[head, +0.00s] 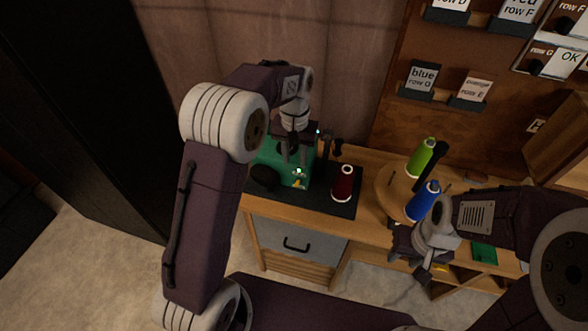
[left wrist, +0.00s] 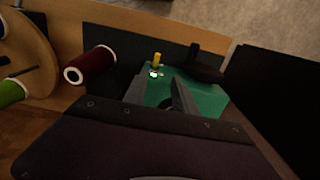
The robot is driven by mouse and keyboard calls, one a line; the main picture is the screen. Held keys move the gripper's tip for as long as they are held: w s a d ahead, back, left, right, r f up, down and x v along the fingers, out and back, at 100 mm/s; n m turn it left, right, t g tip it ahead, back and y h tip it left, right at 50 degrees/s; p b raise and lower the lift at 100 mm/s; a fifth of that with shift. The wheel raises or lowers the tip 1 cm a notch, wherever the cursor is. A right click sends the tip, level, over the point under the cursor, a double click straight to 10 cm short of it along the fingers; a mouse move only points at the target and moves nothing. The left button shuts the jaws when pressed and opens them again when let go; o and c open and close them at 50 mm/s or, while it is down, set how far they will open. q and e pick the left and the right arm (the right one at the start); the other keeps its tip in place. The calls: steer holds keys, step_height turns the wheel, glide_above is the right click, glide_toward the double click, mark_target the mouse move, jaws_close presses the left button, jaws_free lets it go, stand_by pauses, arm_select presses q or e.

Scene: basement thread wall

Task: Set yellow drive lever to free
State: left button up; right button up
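The green machine (head: 270,158) stands on a dark mat on the wooden bench, and it also shows in the left wrist view (left wrist: 207,100). A small yellow lever (head: 300,184) sits on its near side beside a bright green-white light; in the left wrist view the lever (left wrist: 157,59) stands just past the light. My left gripper (head: 291,150) is over the machine. In the left wrist view its two fingers (left wrist: 158,92) are apart with green surface between them, short of the lever and not touching it. My right gripper (head: 423,268) hangs near the bench's front edge, its fingers unclear.
A dark red thread cone (head: 343,183) stands right of the machine. A round wooden stand (head: 391,187) holds a green cone (head: 421,157) and a blue cone (head: 423,200). Labelled shelves are on the back board (head: 395,125). A grey drawer (head: 300,249) is below.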

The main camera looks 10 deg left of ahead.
mark_target(297, 183)
arm_select(q)
steer(key=f, duration=0.6)
steer(key=d+f+b, duration=0.1)
steer(key=f, duration=0.2)
steer(key=shift+s+f, duration=0.15)
steer(key=shift+s, duration=0.25)
jaws_close()
